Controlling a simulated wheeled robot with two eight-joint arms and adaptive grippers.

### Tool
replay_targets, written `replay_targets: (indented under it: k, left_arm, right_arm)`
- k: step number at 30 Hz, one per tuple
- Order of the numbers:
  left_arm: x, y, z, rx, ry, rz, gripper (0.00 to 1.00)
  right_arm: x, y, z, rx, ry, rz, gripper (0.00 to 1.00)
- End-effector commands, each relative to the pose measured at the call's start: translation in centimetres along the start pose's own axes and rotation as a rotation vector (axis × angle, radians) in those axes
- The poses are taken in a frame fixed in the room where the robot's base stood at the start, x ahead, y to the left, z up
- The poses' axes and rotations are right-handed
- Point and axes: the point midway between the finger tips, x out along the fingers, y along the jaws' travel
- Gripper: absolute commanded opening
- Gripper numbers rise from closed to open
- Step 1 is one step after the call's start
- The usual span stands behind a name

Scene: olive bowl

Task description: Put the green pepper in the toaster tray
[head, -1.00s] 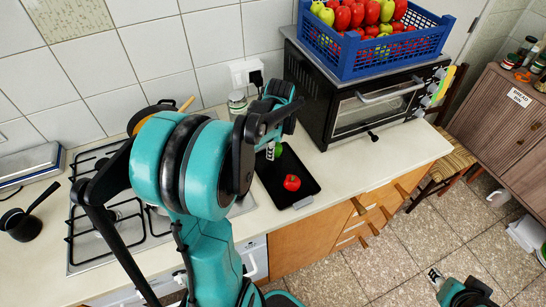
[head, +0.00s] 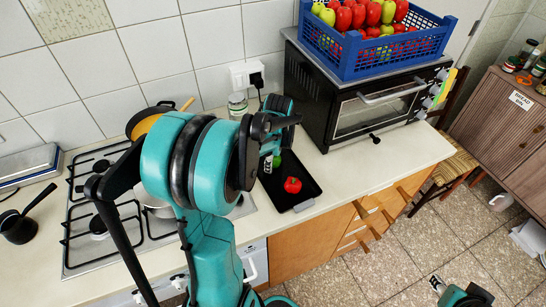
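The black toaster tray (head: 306,193) lies on the counter in front of the toaster oven. A red pepper (head: 292,185) lies in it. A small part of the green pepper (head: 277,160) shows at the tray's back part, right beside my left gripper (head: 269,165). My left arm fills the middle of the view and hides much of that gripper, so I cannot tell whether its fingers are open or shut, or whether the pepper rests on the tray. My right gripper (head: 436,282) is low at the right, over the floor, away from the counter; its opening is too small to judge.
The black toaster oven (head: 370,105) carries a blue crate (head: 390,55) of red and green fruit or vegetables. A glass jar (head: 238,106) stands by the wall. The stove (head: 95,225) with a yellow pan (head: 146,121) is left. Counter right of the tray is clear.

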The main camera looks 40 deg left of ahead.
Motion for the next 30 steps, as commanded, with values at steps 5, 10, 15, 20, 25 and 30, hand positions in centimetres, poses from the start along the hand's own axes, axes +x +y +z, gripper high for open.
replay_targets:
  k: [5, 10, 15, 20, 25, 30]
  left_arm:
    - [-0.1, 0.0, 0.0, 0.000, 0.000, 0.000, 0.68]
    - [-1.9, -0.1, 0.0, 0.000, 0.000, 0.000, 0.68]
    - [-5.7, -0.1, 0.1, 0.001, 0.000, 0.000, 0.68]
    - [-9.1, 0.0, 0.0, 0.001, 0.000, 0.000, 0.68]
    - [-11.5, -0.1, 0.0, 0.001, 0.000, 0.000, 0.68]
    - [-12.8, 0.5, -0.8, -0.041, 0.006, -0.020, 0.68]
  right_arm:
    - [-0.1, 0.0, -0.1, 0.000, 0.000, 0.000, 0.40]
    - [-0.7, 0.0, -0.5, 0.000, 0.000, 0.000, 0.40]
    - [-1.8, 0.0, -1.3, 0.000, 0.000, 0.000, 0.40]
    - [-2.7, 0.0, -1.9, 0.000, 0.000, 0.000, 0.40]
    - [-3.2, 0.0, -2.3, 0.000, 0.000, 0.000, 0.40]
    - [-3.3, 0.0, -2.4, 0.000, 0.000, 0.000, 0.40]
